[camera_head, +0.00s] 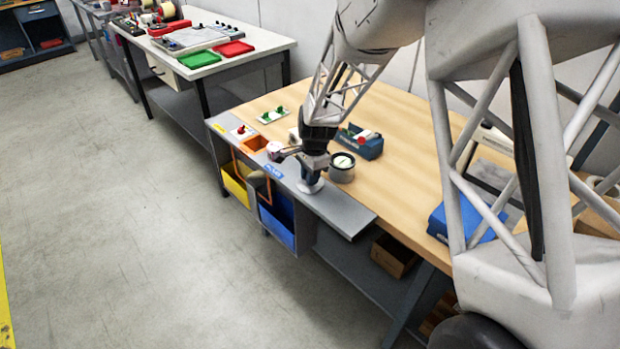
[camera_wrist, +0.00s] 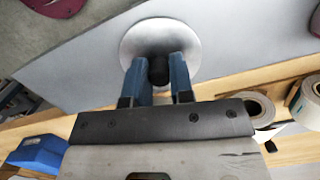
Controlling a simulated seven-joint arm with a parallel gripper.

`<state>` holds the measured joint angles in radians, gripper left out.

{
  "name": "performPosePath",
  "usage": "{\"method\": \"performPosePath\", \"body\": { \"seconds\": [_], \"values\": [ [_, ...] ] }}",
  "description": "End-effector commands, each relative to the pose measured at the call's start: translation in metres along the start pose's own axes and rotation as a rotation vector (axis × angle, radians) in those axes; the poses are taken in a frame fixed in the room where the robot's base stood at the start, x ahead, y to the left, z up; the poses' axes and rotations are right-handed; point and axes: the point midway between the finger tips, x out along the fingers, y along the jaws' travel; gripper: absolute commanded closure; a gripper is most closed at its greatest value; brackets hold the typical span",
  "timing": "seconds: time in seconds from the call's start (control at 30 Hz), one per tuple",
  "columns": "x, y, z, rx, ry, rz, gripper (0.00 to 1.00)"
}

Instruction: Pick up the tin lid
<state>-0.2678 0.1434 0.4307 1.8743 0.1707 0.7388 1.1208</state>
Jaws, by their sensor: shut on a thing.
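The tin lid is a round silver disc with a dark knob at its centre. It shows in the wrist view (camera_wrist: 133,42) and, small, in the head view (camera_head: 309,187), at the grey ledge along the table's front. My gripper (camera_wrist: 159,70) has its two blue fingers shut on the lid's knob, one on each side. In the head view my gripper (camera_head: 312,174) points down over the lid and hides part of it. I cannot tell whether the lid touches the ledge or hangs just above it.
A dark round tin (camera_head: 342,175) stands close by on the wooden table (camera_head: 400,130), right of my gripper. A blue box (camera_head: 366,149) is behind it. The ledge's right end (camera_head: 345,216) is clear.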

Motion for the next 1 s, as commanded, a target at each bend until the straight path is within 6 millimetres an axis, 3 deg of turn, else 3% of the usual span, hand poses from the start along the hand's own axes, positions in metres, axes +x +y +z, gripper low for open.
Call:
{"method": "performPosePath", "body": {
  "seconds": [0.33, 1.0],
  "values": [
    [-0.035, -0.001, 0.004, 0.000, 0.002, -0.003, 1.00],
    [-0.038, 0.101, 0.036, 0.000, 0.000, -0.001, 1.00]
  ]
}}
